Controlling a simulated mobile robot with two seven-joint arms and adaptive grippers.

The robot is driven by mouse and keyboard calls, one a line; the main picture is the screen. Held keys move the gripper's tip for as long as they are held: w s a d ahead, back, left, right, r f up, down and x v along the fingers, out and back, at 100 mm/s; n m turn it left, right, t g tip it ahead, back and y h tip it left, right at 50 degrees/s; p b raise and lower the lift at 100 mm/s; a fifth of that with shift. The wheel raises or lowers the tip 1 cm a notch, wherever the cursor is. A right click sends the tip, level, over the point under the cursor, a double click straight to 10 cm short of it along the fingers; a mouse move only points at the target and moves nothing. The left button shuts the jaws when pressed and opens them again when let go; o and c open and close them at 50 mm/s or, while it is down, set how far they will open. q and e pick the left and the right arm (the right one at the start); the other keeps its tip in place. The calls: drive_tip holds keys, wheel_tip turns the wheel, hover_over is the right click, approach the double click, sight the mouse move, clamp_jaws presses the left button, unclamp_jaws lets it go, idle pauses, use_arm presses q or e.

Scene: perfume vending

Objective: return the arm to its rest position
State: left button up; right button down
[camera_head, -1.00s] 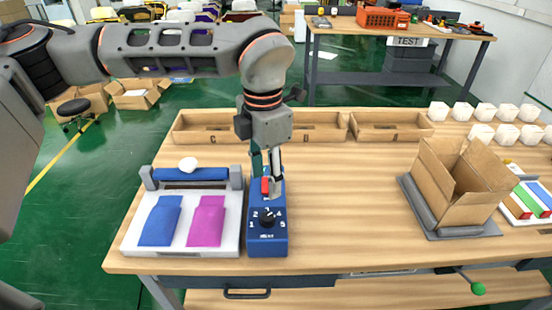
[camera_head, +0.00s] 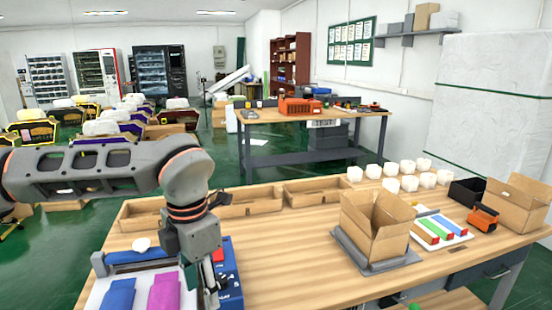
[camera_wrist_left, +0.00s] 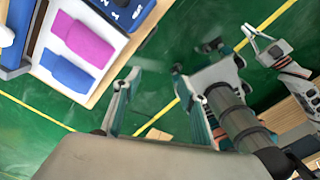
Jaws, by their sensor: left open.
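My left arm comes in from the left in the head view. Its gripper (camera_head: 212,288) points down over the near left of the table, in front of the blue dial box (camera_head: 228,270) and beside the white tray with the blue and magenta packs. In the left wrist view the left gripper (camera_wrist_left: 152,98) is open, with nothing between its fingers and green floor beyond. The tray (camera_wrist_left: 98,92) lies at upper left there, apart from the fingers. A gripper-like part of mine shows at upper right of that view, likely the right gripper; its jaws are unclear.
The wooden table (camera_head: 300,240) has free room in its middle. An open carton (camera_head: 375,225) stands on a grey base at right. Wooden trays (camera_head: 250,203) and several white items line the back. A blue pack (camera_head: 118,295) and a magenta pack (camera_head: 163,292) lie at near left.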

use_arm(q)
drive_tip(key=s+d+f+m+g+h, duration=0.1)
drive_tip(key=s+d+f+g+h, duration=0.2)
drive_tip(key=s+d, duration=0.55)
drive_tip(key=s+d+f+m+g+h, duration=0.1)
drive_tip(key=s+d+g+h, duration=0.3)
drive_tip(key=d, duration=0.7)
drive_tip(key=s+d+r+n+h, duration=0.3)
drive_tip(key=d+r+n+h, duration=0.2)
drive_tip(key=d+r+h, duration=0.45)
drive_tip(key=w+a+n+t+h, duration=0.6)
drive_tip(key=w+n+t, duration=0.4)
drive_tip(key=n+t, duration=0.35)
drive_tip(key=w+a+f+n+t+y, duration=0.3)
drive_tip(key=a+f+n+t+y, duration=0.25)
drive_tip(key=f+n, duration=0.25)
drive_tip(key=w+a+f+n+t+y, duration=0.4)
drive_tip(key=a+f+n+t+y, duration=0.15)
drive_tip(key=f+n, duration=0.2)
drive_tip(key=s+a+f+n+g+y, duration=0.2)
drive_tip(key=s+a+f, duration=0.3)
drive_tip(key=f, duration=0.4)
drive_tip(key=s+a+f+n+g+y, duration=0.2)
drive_tip(key=s+a+f+n+y, duration=0.1)
drive_tip(key=a+f, duration=0.4)
drive_tip(key=s+a+f+n+g+y, duration=0.3)
drive_tip(key=s+a+f, duration=0.3)
drive_tip(key=f, duration=0.6)
drive_tip(key=shift+s+y, duration=0.45)
drive_tip(key=shift+s, duration=0.4)
